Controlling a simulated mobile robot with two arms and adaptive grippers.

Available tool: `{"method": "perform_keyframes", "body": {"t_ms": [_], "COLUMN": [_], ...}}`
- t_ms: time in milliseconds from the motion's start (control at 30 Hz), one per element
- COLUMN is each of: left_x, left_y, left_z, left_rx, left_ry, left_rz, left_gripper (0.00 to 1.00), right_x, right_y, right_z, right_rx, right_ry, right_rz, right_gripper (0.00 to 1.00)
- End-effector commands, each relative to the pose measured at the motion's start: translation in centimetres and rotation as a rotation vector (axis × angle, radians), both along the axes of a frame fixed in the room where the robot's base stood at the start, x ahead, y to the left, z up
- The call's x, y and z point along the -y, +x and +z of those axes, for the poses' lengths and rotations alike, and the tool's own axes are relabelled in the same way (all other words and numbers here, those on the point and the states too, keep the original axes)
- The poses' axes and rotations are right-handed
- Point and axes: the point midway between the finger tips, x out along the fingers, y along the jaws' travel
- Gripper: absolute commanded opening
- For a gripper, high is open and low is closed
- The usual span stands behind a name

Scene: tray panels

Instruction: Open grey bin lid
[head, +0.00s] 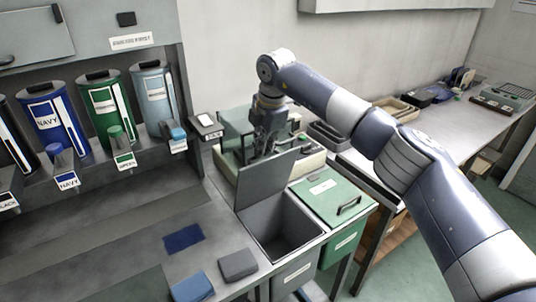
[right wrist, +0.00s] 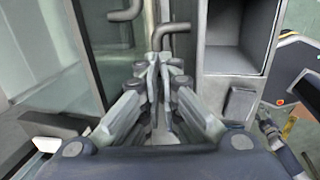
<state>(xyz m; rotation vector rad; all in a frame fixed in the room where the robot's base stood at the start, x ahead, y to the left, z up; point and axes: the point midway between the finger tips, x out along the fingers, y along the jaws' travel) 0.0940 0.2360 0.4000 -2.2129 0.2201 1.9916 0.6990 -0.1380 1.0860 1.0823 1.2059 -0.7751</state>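The grey bin (head: 298,259) stands at the workbench's right end with its dark inside showing. Its grey lid (head: 266,180) stands raised, roughly upright, along the bin's back edge. My right gripper (head: 262,150) is behind the lid, which partly hides the fingers. In the right wrist view my right gripper (right wrist: 160,62) has its fingertips close together around a bent grey handle (right wrist: 175,27). The fingers cover the handle's lower part. My left gripper is not in view.
A green bin (head: 330,200) with a shut lid and dark handle stands to the right. Navy, green and pale blue canisters (head: 107,105) line the left shelf. Cloth pieces (head: 238,264) lie on the bench front. Trays (head: 395,108) sit on the back counter.

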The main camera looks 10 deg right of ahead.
Motion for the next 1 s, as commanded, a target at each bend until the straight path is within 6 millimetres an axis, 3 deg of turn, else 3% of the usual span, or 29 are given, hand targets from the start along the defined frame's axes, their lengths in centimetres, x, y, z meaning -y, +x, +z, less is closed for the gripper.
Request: {"method": "perform_keyframes", "body": {"t_ms": [33, 67, 400, 567, 667, 1000], "left_x": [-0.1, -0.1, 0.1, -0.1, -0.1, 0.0], "left_y": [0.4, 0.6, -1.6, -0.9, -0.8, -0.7], "left_z": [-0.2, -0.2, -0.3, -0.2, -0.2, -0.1], "left_rx": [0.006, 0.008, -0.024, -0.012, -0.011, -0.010], "left_ry": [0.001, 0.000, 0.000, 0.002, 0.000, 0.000], "left_rz": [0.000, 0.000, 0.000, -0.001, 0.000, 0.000], "left_gripper": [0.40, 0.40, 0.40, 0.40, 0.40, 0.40], "right_x": [-0.1, -0.1, -0.1, 0.0, 0.1, 0.3], "right_y": [-0.8, -0.8, -0.8, -0.7, -0.8, -1.9], "right_z": [-2.5, -2.6, -2.2, -1.6, -0.5, 6.3], "right_rx": [-0.042, -0.043, -0.040, -0.036, -0.034, -0.038], "right_ry": [-0.012, -0.013, -0.011, -0.010, -0.010, -0.012], "right_rz": [0.007, 0.007, 0.006, 0.003, 0.003, 0.006], "right_gripper": [0.25, 0.30, 0.30, 0.30, 0.30, 0.30]}}
